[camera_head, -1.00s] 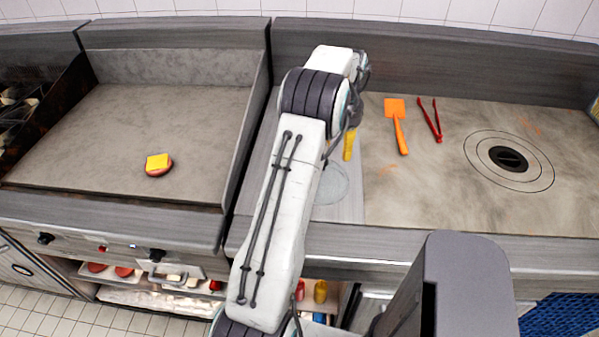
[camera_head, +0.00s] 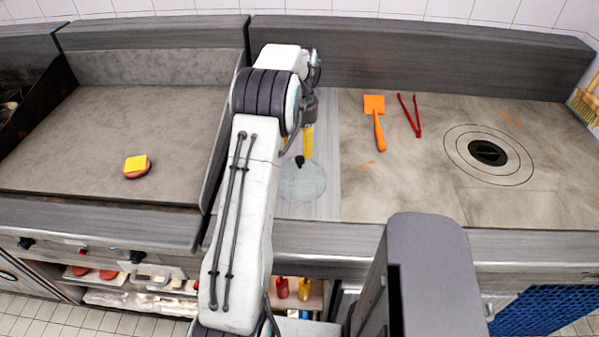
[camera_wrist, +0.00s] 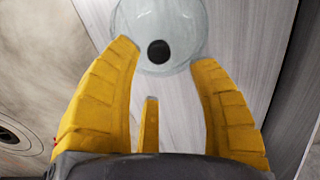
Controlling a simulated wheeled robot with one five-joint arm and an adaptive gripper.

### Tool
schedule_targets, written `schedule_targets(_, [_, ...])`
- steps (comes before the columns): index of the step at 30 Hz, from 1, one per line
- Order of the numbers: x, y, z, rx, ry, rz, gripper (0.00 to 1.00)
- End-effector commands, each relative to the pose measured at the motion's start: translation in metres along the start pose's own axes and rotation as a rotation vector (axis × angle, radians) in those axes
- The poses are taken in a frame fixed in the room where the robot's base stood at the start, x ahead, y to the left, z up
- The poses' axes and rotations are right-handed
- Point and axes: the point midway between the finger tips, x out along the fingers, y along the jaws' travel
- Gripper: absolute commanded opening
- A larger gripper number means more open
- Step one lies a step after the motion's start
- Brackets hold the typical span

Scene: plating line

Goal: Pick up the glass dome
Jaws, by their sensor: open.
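The glass dome (camera_head: 303,184) is clear and round with a black knob on top. It stands on the pale wood-grained strip between the griddle and the stained steel worktop. My gripper (camera_head: 306,160), with yellow fingers, is just behind the dome in the head view, partly hidden by my arm. In the wrist view the dome (camera_wrist: 178,22) is at the top, and its knob lies just beyond the gap between the fingertips. My gripper (camera_wrist: 165,58) is open, with nothing between its fingers. Whether a fingertip touches the glass I cannot tell.
An orange spatula (camera_head: 376,120) and red tongs (camera_head: 410,115) lie on the worktop to the right, near a round burner plate (camera_head: 488,153). A patty with cheese (camera_head: 137,166) is on the griddle (camera_head: 90,130) at left.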

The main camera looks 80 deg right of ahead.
Motion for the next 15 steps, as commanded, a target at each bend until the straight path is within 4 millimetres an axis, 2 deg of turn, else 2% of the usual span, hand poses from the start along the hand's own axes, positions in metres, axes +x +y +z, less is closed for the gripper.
schedule_targets(9, [0.034, 0.0, 0.007, 0.001, -0.003, 0.0, 0.54])
schedule_targets(15, [0.047, 0.0, 0.007, 0.001, -0.002, 0.0, 0.54])
